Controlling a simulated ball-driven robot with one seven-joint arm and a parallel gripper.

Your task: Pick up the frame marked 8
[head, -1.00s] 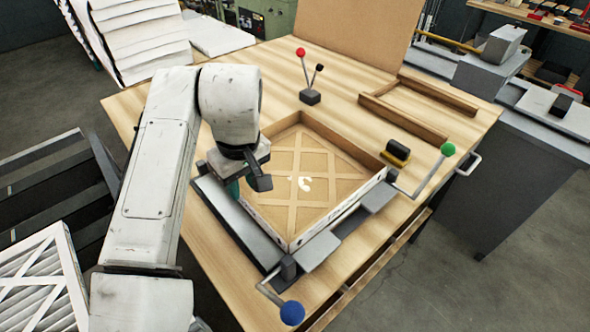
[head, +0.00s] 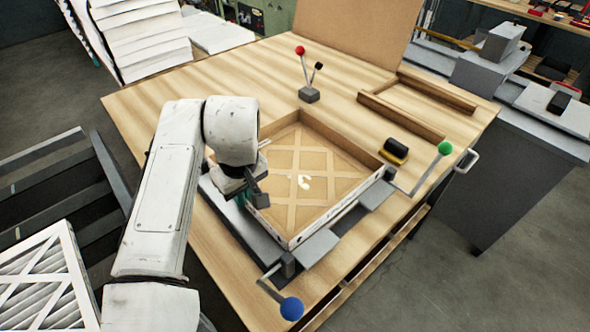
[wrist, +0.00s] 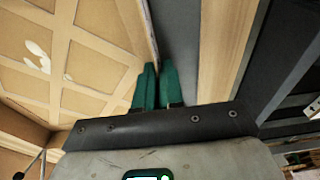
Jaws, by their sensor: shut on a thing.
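The frame (head: 330,218) is a shallow square box with low walls and a tan lattice face, lying flat in a grey fixture on the wooden table. It bears a white mark that I cannot read clearly; the lattice and part of the mark also show in the wrist view (wrist: 88,50). My gripper (head: 243,197) is at the frame's left wall in the head view. In the wrist view, its green fingers (wrist: 158,72) are close together at the frame's thin edge, shut on it. The fingertips' exact contact is partly hidden.
Grey clamps with a blue-knobbed lever (head: 292,309) and a green-knobbed lever (head: 445,148) border the frame. A red-knobbed stand (head: 309,95), a black and yellow block (head: 395,151) and a wooden guide (head: 400,115) stand behind. A white pleated filter (head: 42,280) is at lower left.

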